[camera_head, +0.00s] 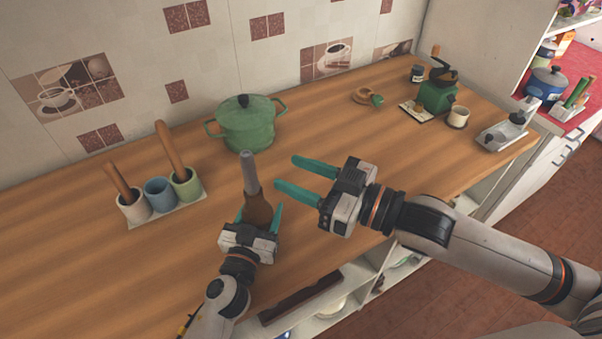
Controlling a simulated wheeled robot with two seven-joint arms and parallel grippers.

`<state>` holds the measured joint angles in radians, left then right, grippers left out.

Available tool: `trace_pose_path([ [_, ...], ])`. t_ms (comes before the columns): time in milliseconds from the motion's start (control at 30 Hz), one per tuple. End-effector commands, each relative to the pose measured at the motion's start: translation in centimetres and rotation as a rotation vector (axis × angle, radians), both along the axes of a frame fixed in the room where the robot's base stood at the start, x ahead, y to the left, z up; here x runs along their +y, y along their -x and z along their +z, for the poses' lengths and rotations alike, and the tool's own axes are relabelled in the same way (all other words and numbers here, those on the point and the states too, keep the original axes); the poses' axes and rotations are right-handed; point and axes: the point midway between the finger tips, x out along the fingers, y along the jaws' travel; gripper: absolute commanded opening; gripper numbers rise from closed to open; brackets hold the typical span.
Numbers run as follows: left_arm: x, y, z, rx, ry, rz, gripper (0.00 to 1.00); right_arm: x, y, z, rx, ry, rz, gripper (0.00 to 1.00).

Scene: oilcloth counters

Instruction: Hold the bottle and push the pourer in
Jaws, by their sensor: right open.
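The brown bottle (257,208) stands roughly upright near the counter's front edge, slightly tilted in the picture. A grey pourer (250,172) sticks up from its neck; how deep it sits I cannot tell. My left gripper (260,216) has its teal fingers on both sides of the bottle's body and is shut on it, hiding the lower part. My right gripper (286,173) is open and empty, to the right of the pourer, with its fingers pointing left towards it and a gap between them.
A green lidded pot (246,128) stands behind the bottle. At left, a white tray (152,222) holds three cups, with wooden tools in two. The counter's middle (345,135) is clear.

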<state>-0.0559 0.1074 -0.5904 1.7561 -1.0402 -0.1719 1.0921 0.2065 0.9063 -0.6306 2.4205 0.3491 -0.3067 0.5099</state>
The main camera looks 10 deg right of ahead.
Motion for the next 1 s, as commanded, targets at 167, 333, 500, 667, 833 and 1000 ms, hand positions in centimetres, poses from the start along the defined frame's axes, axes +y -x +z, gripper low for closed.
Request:
trace_pose_path([
  [167,0.0,0.0,-0.1,0.001,0.0,-0.001,0.19,-0.1,0.1,0.0,0.0,0.0,0.001,0.43],
  [333,0.0,0.0,-0.1,0.001,0.0,0.0,0.19,-0.1,0.1,0.0,0.0,0.0,0.0,0.43],
  [500,0.0,0.0,-0.1,0.001,0.0,0.0,0.8,-0.1,0.1,0.0,0.0,0.0,0.0,0.43],
  [667,0.0,0.0,0.0,0.001,0.0,0.0,0.85,-0.1,0.1,0.0,0.0,0.0,0.0,0.43],
  [833,0.0,0.1,0.0,0.001,0.0,0.0,0.85,-0.1,0.1,0.0,0.0,0.0,0.0,0.43],
  [1000,0.8,1.8,-0.2,0.005,0.001,0.001,0.85,-0.1,0.1,0.0,0.0,0.0,0.0,0.43],
])
